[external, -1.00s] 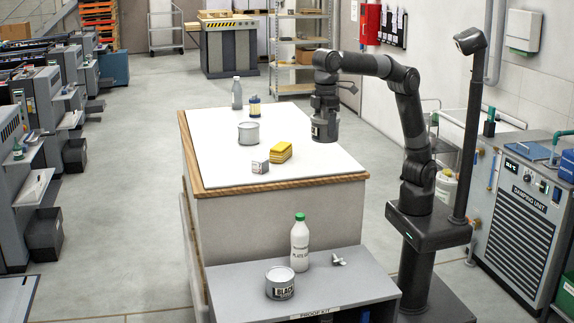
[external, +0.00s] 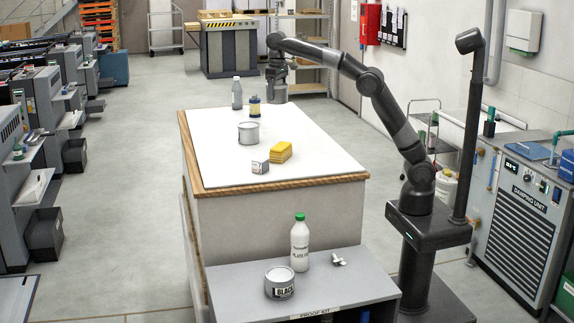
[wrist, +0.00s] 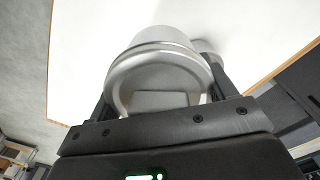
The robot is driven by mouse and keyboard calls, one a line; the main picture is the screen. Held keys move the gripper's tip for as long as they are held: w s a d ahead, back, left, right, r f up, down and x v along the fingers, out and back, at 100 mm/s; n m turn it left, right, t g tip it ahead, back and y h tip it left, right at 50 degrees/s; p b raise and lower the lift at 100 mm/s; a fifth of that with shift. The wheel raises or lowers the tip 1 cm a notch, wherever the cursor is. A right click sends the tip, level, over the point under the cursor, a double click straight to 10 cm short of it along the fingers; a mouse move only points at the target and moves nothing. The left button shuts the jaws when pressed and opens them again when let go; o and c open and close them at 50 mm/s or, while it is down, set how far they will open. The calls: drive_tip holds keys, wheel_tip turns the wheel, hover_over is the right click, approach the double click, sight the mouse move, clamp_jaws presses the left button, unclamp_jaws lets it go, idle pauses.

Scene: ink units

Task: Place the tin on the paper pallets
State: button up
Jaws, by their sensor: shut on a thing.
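My gripper (external: 277,77) is shut on a grey tin (external: 277,93), held up over the far end of the white-topped table. In the wrist view the tin (wrist: 157,72) fills the space between the fingers, and its base or lid faces the camera. Orange stacked pallets (external: 98,18) stand far off at the back left, well away from my gripper. I cannot tell for certain whether these are the paper pallets. A second, open-looking grey tin (external: 249,134) stands on the table, and a tin labelled black (external: 280,283) stands on the front shelf.
A striped-edge grey unit (external: 230,50) stands behind. The right half of the tabletop is clear.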

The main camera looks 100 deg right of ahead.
drive_tip(key=s+d+m, duration=0.3)
drive_tip(key=s+d, duration=0.9)
drive_tip(key=d, duration=0.2)
drive_tip(key=s+d+m, duration=0.4)
drive_tip(key=s+d, duration=0.8)
drive_tip(key=d, duration=0.3)
drive_tip(key=w+f, duration=0.4)
drive_tip(key=w+a+f, duration=0.1)
drive_tip(key=w+f, duration=0.3)
drive_tip(key=w+a+f, duration=0.1)
drive_tip(key=w+f, duration=0.2)
drive_tip(key=f, duration=0.1)
drive_tip(key=shift+w+a+f, duration=0.1)
drive_tip(key=shift+w+a, duration=0.1)
drive_tip(key=shift+w, duration=0.2)
drive_tip(key=shift+f, duration=1.95)
drive_tip(key=shift+f, duration=0.15)
drive_tip(key=o, duration=1.5)
drive_tip(key=shift+c, duration=0.2)
